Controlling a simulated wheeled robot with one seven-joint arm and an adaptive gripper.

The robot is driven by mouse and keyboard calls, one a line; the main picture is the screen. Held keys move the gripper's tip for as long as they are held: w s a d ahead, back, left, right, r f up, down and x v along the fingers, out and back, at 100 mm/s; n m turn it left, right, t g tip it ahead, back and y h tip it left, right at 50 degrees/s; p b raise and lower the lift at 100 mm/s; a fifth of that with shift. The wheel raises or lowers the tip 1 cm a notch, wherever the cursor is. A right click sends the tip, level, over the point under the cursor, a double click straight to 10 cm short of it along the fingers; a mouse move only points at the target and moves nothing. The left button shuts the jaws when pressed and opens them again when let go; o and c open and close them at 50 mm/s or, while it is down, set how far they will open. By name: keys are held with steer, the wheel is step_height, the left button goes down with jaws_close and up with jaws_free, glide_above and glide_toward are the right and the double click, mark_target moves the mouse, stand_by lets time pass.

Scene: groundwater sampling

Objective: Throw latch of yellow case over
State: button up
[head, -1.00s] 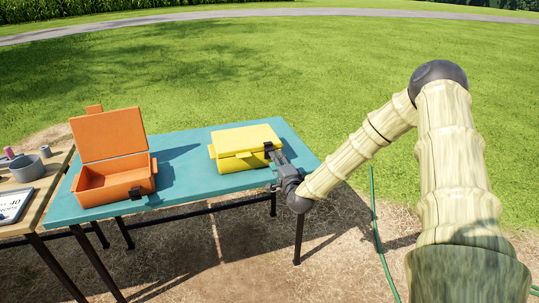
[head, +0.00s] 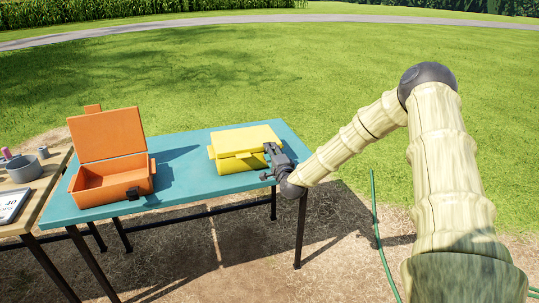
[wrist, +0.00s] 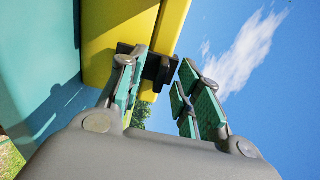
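The yellow case (head: 240,138) stands with its lid down on the teal table, near its right end. In the wrist view the case (wrist: 105,38) fills the upper left. Its black latch (wrist: 158,66) sticks out from the case's front side. My gripper (wrist: 163,78) is open, with one finger on each side of the latch. The left finger overlaps the latch in the picture; whether it touches cannot be told. In the head view my gripper (head: 268,162) is at the case's front right corner and hides most of the latch.
An open orange case (head: 112,182) stands on the left part of the teal table (head: 190,187). A wooden table (head: 42,193) at the far left bears grey cups and a tablet (head: 12,206). A green hose (head: 378,235) lies on the ground at right.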

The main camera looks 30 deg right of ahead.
steer(key=shift+c, duration=0.4)
jaws_close()
steer(key=shift+s+f+b, duration=0.15)
steer(key=shift+f+b, duration=0.2)
steer(key=shift+b, duration=0.25)
steer(key=s+f+t+b, duration=0.1)
steer(key=b, duration=0.1)
steer(key=f+t+b, duration=0.1)
steer(key=b, duration=0.2)
steer(key=shift+s+a+b, duration=0.3)
steer(key=shift+s+b, duration=0.05)
steer(key=shift+r, duration=0.1)
